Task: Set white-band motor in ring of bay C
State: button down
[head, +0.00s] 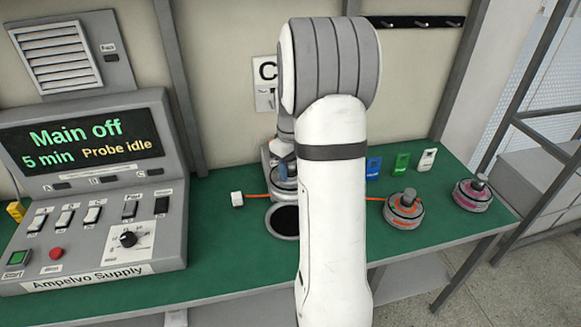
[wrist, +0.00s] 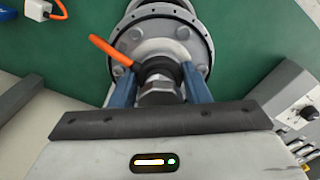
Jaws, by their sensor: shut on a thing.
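My gripper (wrist: 158,92) is shut on the nut and shaft at the top of a grey hub motor (wrist: 185,35), with one blue finger on each side. An orange cable (wrist: 110,50) leaves the motor beside the shaft. In the head view my arm hides most of the gripper and motor; a blue finger (head: 284,172) shows below the C sign (head: 267,72). The motor's band colour is not clear. Whether it sits in a ring or hangs above one, I cannot tell. A round holder with a dark, empty opening (head: 286,219) lies just in front.
An orange-band motor (head: 404,210) and a magenta-band motor (head: 473,196) stand on the green bench to the right. Blue, green and white tags (head: 427,160) stand behind them. A white connector (head: 237,199) lies left of the holder. The supply console (head: 90,190) fills the left.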

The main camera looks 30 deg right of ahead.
notch_tip(320, 180, down, 10)
jog(key=b, duration=0.7)
jog(key=shift+f, duration=0.25)
jog(key=shift+f+b, duration=0.6)
jog(key=shift+f, duration=0.15)
jog(key=shift+f, duration=0.2)
jog(key=shift+f+b, duration=0.3)
jog(key=shift+b, duration=0.05)
jog(key=shift+f+b, duration=0.45)
jog(key=shift+f, duration=0.2)
dwell(0.6)
